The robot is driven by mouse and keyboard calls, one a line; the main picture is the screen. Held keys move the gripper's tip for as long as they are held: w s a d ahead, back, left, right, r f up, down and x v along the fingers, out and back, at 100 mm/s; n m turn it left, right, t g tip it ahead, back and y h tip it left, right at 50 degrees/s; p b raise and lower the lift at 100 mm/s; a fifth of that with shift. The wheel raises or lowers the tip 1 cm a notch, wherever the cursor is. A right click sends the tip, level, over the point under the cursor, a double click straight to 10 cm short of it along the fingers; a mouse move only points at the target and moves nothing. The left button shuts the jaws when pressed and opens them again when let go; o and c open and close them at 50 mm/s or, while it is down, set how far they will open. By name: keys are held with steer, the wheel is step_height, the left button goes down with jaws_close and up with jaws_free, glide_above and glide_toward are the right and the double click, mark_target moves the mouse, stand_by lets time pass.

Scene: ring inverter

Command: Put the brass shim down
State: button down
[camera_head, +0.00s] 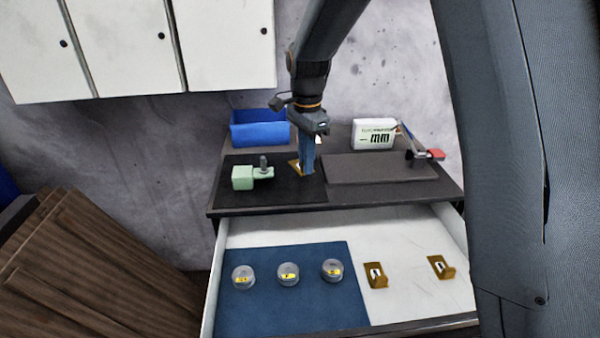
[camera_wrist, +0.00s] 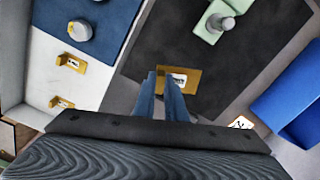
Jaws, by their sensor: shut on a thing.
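The brass shim (camera_head: 295,167) is a small gold bracket with a white label, over the right part of the black mat (camera_head: 225,190) on the cabinet top. My gripper (camera_head: 307,172) points down and its blue fingers are shut on it. In the wrist view the brass shim (camera_wrist: 188,88) shows at the fingertips of my gripper (camera_wrist: 166,80), above or on the black mat (camera_wrist: 135,62). I cannot tell whether the shim touches the mat. Two similar brass shims (camera_head: 375,275) (camera_head: 441,267) lie in the white part of the open drawer.
A pale green block with a grey knob (camera_head: 243,178) stands on the mat's left side. Round weights (camera_head: 288,273) sit on the drawer's blue liner.

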steer(key=shift+f+p, duration=0.5)
steer(key=shift+f, duration=1.65)
steer(key=shift+f, duration=0.15)
steer(key=c, duration=1.8)
jaws_free()
